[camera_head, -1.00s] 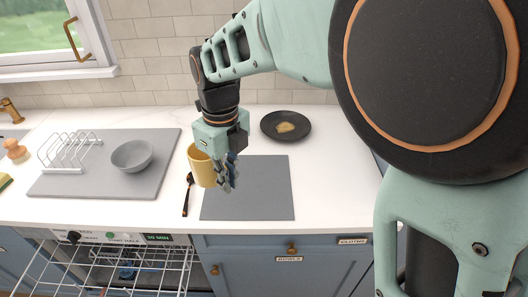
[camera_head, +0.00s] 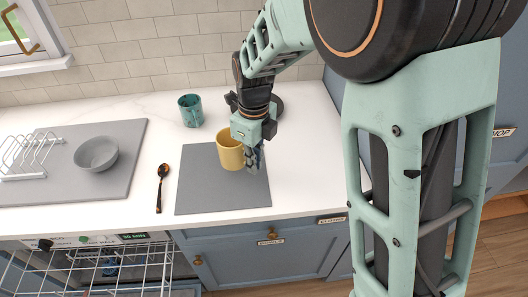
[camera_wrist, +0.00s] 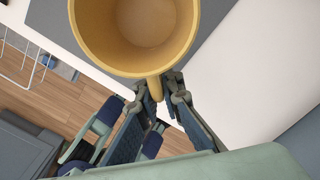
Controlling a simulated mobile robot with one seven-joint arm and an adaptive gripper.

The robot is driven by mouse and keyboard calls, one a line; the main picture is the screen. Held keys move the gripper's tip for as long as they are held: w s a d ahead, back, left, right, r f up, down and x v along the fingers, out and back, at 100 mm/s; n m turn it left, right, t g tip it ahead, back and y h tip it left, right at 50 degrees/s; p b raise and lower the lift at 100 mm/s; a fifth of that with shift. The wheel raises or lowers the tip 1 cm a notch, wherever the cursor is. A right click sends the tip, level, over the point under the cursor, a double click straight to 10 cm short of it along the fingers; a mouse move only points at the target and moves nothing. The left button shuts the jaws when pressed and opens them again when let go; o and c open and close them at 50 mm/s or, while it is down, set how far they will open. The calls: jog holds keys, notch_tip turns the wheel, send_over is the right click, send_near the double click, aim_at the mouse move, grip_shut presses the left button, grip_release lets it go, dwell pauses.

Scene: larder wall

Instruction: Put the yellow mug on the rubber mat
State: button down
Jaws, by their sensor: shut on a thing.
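The yellow mug (camera_head: 229,151) is upright over the right half of the grey rubber mat (camera_head: 205,195) in the head view. I cannot tell whether its base touches the mat. My gripper (camera_head: 254,158) is at the mug's right side. In the wrist view the empty inside of the mug (camera_wrist: 140,25) shows, and my gripper (camera_wrist: 160,93) is shut on its handle. A corner of the mat is partly hidden behind the mug in the wrist view.
A teal patterned cup (camera_head: 190,111) stands behind the mat. A black spoon (camera_head: 161,188) lies left of it. A grey bowl (camera_head: 96,153) and a white rack (camera_head: 28,158) are on a grey board (camera_head: 70,187). A dark plate (camera_head: 279,105) is mostly behind my arm. An open wire rack (camera_head: 95,265) juts out below.

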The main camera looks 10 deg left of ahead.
jog(key=shift+w+d+f, duration=0.35)
jog(key=shift+d+f, duration=0.1)
jog(key=shift+f, duration=0.15)
jog(key=f, duration=0.3)
jog(key=shift+w+d+f, duration=0.1)
jog(key=shift+w+d, duration=0.05)
jog(key=shift+d, duration=0.25)
jog(key=shift+f, duration=0.4)
jog(key=shift+f, duration=0.1)
jog(key=c, duration=2.1)
grip_release()
notch_tip(320, 180, up, 12)
jog(key=shift+d, duration=0.15)
